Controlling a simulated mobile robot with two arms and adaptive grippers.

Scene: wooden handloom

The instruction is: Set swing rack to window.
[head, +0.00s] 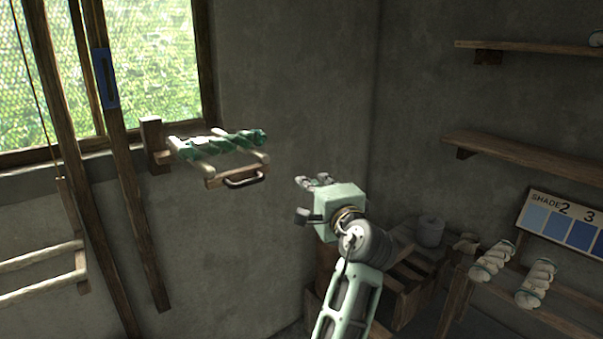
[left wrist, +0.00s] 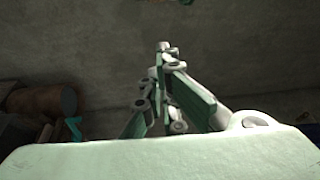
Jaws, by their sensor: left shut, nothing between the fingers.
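The swing rack (head: 236,181) is a wooden frame with pale rods, hung from a wooden bracket (head: 152,145) on the wall beside the window (head: 150,60). A green twisted skein (head: 222,144) lies across its rods. A dark metal handle (head: 245,181) is on its front bar. My left gripper (head: 308,193) is right of the handle and slightly lower in the picture, apart from it. It is shut and empty; its closed fingers (left wrist: 163,50) also show in the left wrist view. My right gripper is out of view.
A wooden post with a blue plate (head: 105,78) stands before the window. Loom bars (head: 40,257) are at left. Shelves (head: 520,148) are on the right wall. A shade board (head: 562,222), pale skeins (head: 536,283) and a wooden crate (head: 408,285) are at lower right. Bare wall lies behind my gripper.

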